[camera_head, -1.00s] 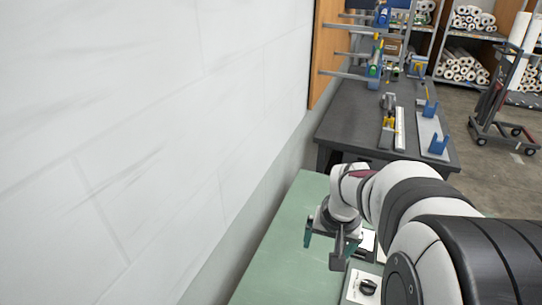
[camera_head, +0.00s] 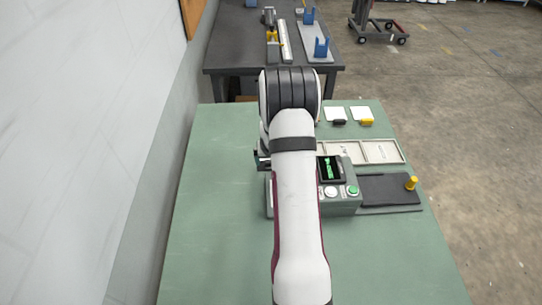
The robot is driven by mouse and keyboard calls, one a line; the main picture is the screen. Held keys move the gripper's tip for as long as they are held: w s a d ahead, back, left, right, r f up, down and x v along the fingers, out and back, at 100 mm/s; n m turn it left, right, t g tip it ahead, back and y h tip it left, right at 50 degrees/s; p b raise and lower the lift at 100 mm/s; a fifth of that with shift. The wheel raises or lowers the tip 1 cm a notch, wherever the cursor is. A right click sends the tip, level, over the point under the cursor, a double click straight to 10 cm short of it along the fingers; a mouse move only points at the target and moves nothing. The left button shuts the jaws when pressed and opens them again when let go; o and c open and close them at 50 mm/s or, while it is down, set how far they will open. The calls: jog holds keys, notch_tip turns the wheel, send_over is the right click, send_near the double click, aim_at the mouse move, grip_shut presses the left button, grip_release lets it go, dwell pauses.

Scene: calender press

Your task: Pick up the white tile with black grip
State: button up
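The white tile with black grip (camera_head: 335,115) lies flat near the far edge of the green table, right of my arm. Its black grip is on the near side. A second white tile (camera_head: 361,113) with a yellow grip lies just to its right. My arm stretches forward across the middle of the picture. My gripper (camera_head: 262,160) is mostly hidden behind the arm; only a small dark part shows at its left side. I cannot see its fingers or whether it holds anything. It is apart from the tile, to the left and nearer.
A tray (camera_head: 398,149) with compartments lies nearer than the tiles. In front is a control box (camera_head: 342,204) with a lit screen and buttons, beside a dark plate (camera_head: 388,190) with a yellow knob. The green table (camera_head: 215,230) is clear at left. A dark workbench (camera_head: 238,40) stands beyond.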

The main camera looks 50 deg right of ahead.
jog(key=shift+x, duration=0.75)
grip_shut()
